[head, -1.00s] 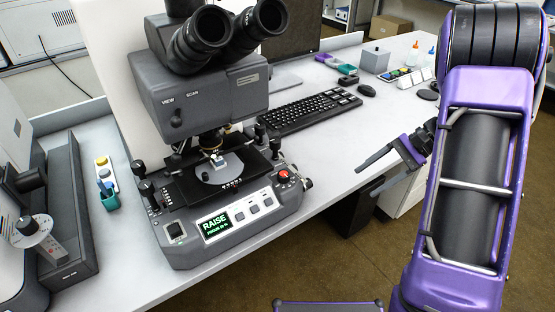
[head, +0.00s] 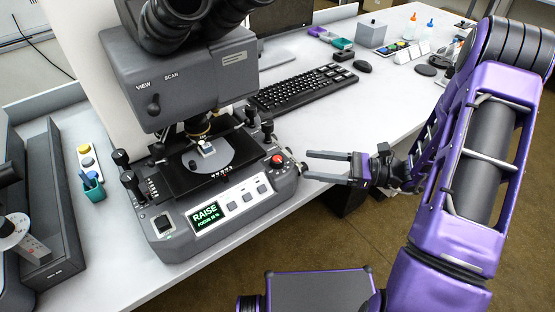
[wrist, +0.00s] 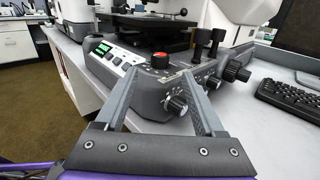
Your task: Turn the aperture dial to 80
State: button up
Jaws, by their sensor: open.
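The microscope (head: 190,215) stands on the white bench. In the wrist view, a black ridged knob with a pale marked ring (wrist: 176,105) sits on its side panel, between the lines of my fingers. Two more dark knobs, a middle one (wrist: 212,82) and a larger one (wrist: 237,71), are farther along that side. I cannot read which is the aperture dial, nor any dial setting. My gripper (head: 306,164) is open and empty, its fingertips close to the microscope's right side in the head view. I cannot tell whether they touch it.
A red-topped control (head: 277,159) and a green screen reading RAISE (head: 207,214) are on the microscope's front. A keyboard (head: 302,88) and mouse (head: 363,67) lie behind my gripper. A teal cup (head: 94,188) stands at left. Open floor lies before the bench.

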aim_at(284, 161)
jog(key=a, duration=0.3)
jog(key=w+a, duration=0.1)
jog(key=a, duration=0.5)
jog(key=shift+w+a, duration=0.15)
jog(key=shift+w, duration=0.25)
grip_shut()
